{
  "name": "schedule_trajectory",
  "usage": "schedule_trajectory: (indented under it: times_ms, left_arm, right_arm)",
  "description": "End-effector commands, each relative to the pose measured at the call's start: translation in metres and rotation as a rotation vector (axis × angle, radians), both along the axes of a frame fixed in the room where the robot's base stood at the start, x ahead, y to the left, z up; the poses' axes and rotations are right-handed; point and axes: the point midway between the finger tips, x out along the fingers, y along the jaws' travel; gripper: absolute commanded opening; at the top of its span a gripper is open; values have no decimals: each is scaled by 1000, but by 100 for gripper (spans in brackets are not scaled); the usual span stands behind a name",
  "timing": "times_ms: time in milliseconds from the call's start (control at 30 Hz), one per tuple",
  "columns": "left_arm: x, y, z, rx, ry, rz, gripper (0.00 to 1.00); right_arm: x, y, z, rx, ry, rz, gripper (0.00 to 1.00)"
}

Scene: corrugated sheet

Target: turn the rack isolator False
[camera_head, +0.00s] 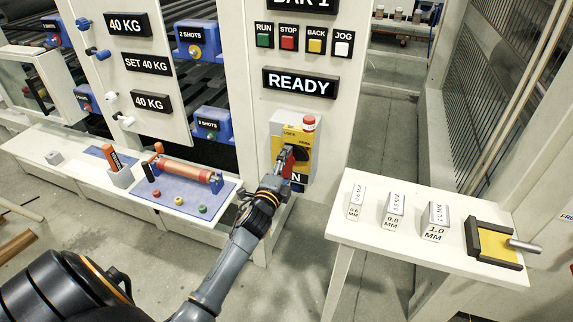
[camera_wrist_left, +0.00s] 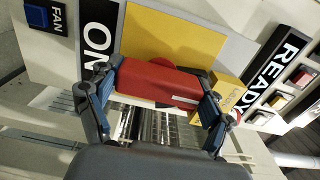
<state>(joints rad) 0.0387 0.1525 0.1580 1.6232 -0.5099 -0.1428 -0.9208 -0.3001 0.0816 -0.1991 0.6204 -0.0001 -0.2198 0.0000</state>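The rack isolator is a yellow plate (camera_head: 293,136) on a grey backing, with a red handle (camera_head: 300,153), on the white column below the READY sign. The yellow plate (camera_wrist_left: 178,35) and red handle (camera_wrist_left: 158,82) also show in the left wrist view. My left gripper (camera_head: 286,157) is at the handle. In the wrist view its two fingers (camera_wrist_left: 160,85) lie against opposite sides of the red handle, with no clear gap. The handle's pivot is mostly hidden. A black ON sign (camera_wrist_left: 97,38) sits beside the plate. My right gripper is not in view.
A small red knob (camera_head: 309,122) sits at the plate's upper right corner. RUN, STOP, BACK and JOG buttons (camera_head: 301,42) are above. A white shelf (camera_head: 350,232) with gauge blocks stands at right; a bench (camera_head: 130,195) with a red roller (camera_head: 187,170) is at left.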

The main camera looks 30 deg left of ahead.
Motion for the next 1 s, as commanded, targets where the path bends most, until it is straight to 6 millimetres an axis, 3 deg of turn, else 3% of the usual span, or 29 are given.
schedule_trajectory:
  times_ms: [467,1000]
  left_arm:
    - [0,0,0,-68,-14,1,48]
    - [0,0,0,-507,-119,1,48]
  right_arm:
    - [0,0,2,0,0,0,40]
    - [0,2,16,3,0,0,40]
